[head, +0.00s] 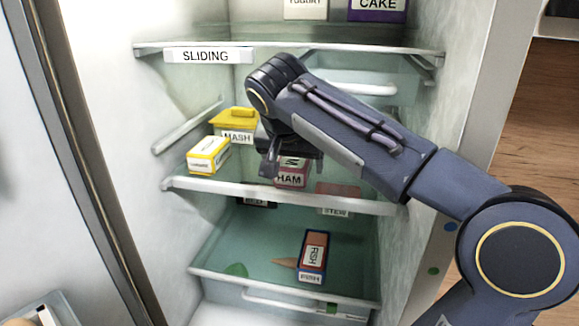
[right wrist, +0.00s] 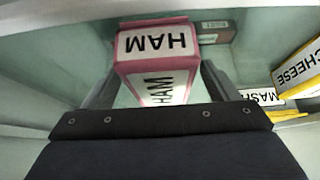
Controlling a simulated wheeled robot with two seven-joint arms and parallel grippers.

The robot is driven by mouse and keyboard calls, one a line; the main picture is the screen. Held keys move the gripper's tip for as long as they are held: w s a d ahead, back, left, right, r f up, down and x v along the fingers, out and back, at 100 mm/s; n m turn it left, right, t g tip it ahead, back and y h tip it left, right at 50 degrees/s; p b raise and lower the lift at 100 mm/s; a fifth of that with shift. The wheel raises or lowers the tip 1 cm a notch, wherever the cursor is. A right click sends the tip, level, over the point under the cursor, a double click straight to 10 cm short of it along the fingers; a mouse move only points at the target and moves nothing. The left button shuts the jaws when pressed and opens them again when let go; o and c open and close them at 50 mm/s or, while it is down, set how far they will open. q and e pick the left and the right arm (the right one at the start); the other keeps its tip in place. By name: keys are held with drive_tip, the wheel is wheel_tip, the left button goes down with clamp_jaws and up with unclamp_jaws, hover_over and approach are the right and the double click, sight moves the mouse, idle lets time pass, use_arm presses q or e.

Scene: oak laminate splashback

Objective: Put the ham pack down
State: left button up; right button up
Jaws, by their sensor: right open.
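The ham pack (head: 290,180) is a pink box with a white HAM label, on the middle glass shelf of the fridge. In the right wrist view the ham pack (right wrist: 155,62) lies between the two fingers of my right gripper (right wrist: 160,85), its label upside down. My right gripper (head: 292,167) is open around the pack, and a gap shows beside the right finger. In the head view the gripper and forearm hide the pack's upper part. My left gripper is not in view.
On the same shelf stand a yellow-lidded MASH tub (head: 236,137) and a yellow-and-white cheese box (head: 208,155), left of the ham. A STEW box (head: 336,211) shows lower right. A fish box (head: 313,257) lies in the drawer below. The SLIDING shelf (head: 290,46) is above.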

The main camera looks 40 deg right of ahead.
sight(291, 162)
drive_tip(key=shift+a+r, duration=0.2)
drive_tip(key=shift+r, duration=0.25)
drive_tip(key=shift+s+a+r+b, duration=0.45)
drive_tip(key=shift+s+a+r, duration=0.35)
drive_tip(key=shift+a, duration=0.15)
drive_tip(key=s+a+b, duration=0.2)
drive_tip(key=s+a, duration=0.5)
drive_tip(key=a, duration=0.1)
drive_tip(key=s+a+f+n+y, duration=0.2)
drive_tip(key=s+f+y, duration=0.1)
drive_tip(key=f, duration=0.6)
drive_tip(key=s+a+f+n+t+y, duration=0.1)
drive_tip(key=s+a+f+n+y, duration=0.1)
drive_tip(key=f, duration=0.7)
drive_tip(key=s+a+f+n+y, duration=0.2)
drive_tip(key=s+f+n+y, duration=0.2)
drive_tip(key=f, duration=0.4)
drive_tip(key=shift+s+f, duration=0.3)
drive_tip(key=shift+f, duration=0.1)
